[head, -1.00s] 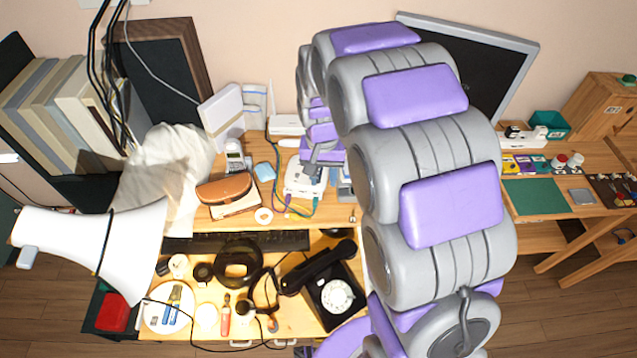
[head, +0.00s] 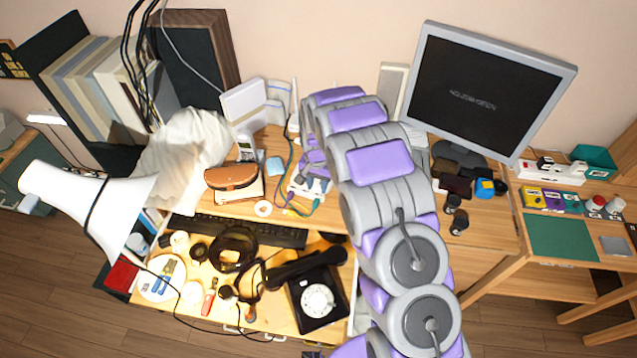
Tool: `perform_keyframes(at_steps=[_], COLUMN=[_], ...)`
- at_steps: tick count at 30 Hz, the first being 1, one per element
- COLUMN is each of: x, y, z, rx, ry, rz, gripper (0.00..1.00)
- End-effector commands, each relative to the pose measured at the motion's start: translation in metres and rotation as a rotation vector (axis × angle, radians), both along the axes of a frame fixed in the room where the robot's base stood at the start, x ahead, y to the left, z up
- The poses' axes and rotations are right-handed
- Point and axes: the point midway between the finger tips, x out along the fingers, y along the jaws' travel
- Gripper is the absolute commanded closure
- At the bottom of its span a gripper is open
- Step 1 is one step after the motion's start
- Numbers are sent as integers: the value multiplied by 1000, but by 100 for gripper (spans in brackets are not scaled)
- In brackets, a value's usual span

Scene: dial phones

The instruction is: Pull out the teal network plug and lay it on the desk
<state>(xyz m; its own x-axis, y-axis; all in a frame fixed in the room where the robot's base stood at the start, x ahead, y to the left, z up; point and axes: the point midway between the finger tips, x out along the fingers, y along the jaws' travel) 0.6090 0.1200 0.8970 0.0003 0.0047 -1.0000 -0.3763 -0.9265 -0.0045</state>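A small white box (head: 299,190) with coloured cables at its front stands at the back middle of the desk (head: 335,212). A blue-green cable (head: 289,160) runs down along its left side, and purple, green and yellow bits of cable show at its front edge. I cannot tell for sure which end is the teal network plug. My gripper (head: 316,183) points down over the right part of the white box. My own arm hides much of it, and the fingers are too small to tell whether they are open, shut or holding something.
A keyboard (head: 238,231) and a black dial phone (head: 317,298) are in front. A monitor (head: 485,92) stands to the right. Bare wood shows right of my arm.

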Motion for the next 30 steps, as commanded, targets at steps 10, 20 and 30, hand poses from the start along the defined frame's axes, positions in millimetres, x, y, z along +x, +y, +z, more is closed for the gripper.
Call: perform_keyframes(at_steps=[10, 20, 30], x=[-1, -1, -1], y=[0, -2, 0], z=[-41, -77, -85], rx=[-1, 1, -1], ry=[3, 3, 1], rz=[1, 1, 1], gripper=[64, 64, 64])
